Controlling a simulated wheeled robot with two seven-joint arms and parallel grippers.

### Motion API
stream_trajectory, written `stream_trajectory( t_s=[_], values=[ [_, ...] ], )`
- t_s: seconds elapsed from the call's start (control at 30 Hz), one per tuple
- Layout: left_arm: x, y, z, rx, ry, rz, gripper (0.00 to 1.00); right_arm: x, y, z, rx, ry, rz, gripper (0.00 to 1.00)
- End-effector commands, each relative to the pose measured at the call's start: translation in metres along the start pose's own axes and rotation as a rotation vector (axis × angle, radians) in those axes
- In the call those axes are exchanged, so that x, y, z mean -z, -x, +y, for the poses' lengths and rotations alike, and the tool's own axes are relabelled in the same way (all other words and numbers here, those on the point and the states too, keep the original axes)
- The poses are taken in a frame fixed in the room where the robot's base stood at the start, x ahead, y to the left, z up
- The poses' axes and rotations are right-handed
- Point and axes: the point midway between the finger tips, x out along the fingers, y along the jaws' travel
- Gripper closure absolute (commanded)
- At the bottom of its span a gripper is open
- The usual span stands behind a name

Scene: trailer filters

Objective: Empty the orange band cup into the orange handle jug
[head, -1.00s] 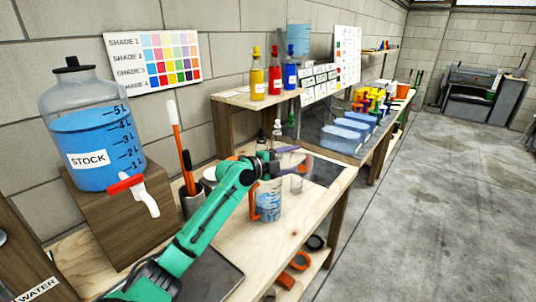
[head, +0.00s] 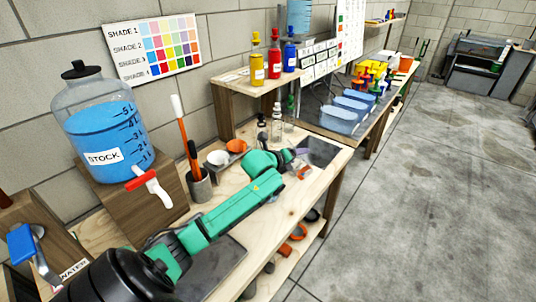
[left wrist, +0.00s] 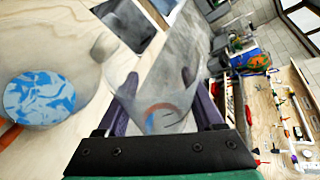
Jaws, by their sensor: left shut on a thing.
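The clear orange band cup (left wrist: 155,101) is between the purple fingers of my left gripper (left wrist: 160,82) in the left wrist view. My left gripper is shut on it. A curved orange band and a little blue show through its wall. The orange handle jug (left wrist: 40,98) is at the left of that view, apart from the cup, with blue-and-white marbled contents at its top and part of its orange handle (left wrist: 9,136) at the edge. In the head view my left gripper (head: 292,158) is over the far end of the bench; my arm hides the jug there. My right gripper is not in view.
A stock tank (head: 105,125) with a red tap stands on a wooden block at the left. A white bowl (head: 217,158), an orange cup (head: 237,146) and small bottles (head: 277,125) stand behind my arm. A dark mat (head: 318,151) lies at the bench's far end.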

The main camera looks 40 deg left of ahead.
Motion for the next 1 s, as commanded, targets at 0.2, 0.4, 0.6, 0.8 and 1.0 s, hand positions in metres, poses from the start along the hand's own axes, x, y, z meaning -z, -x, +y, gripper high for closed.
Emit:
stream_trajectory(
  t_s=[0.2,0.4,0.6,0.8,1.0],
  values=[
    [0.011,-0.007,0.007,-0.124,-0.288,-0.072,1.0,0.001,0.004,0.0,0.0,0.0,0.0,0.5],
    [0.037,-0.024,0.032,-0.175,-0.401,-0.105,1.0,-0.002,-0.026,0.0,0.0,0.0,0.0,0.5],
    [0.051,-0.033,0.041,-0.235,-0.54,-0.144,1.0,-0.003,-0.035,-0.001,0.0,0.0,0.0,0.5],
    [0.06,-0.037,0.041,-0.324,-0.736,-0.2,1.0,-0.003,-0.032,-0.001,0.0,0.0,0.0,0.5],
    [0.05,-0.028,0.026,-0.34,-0.773,-0.21,1.0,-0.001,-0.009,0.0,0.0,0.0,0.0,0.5]
  ],
)
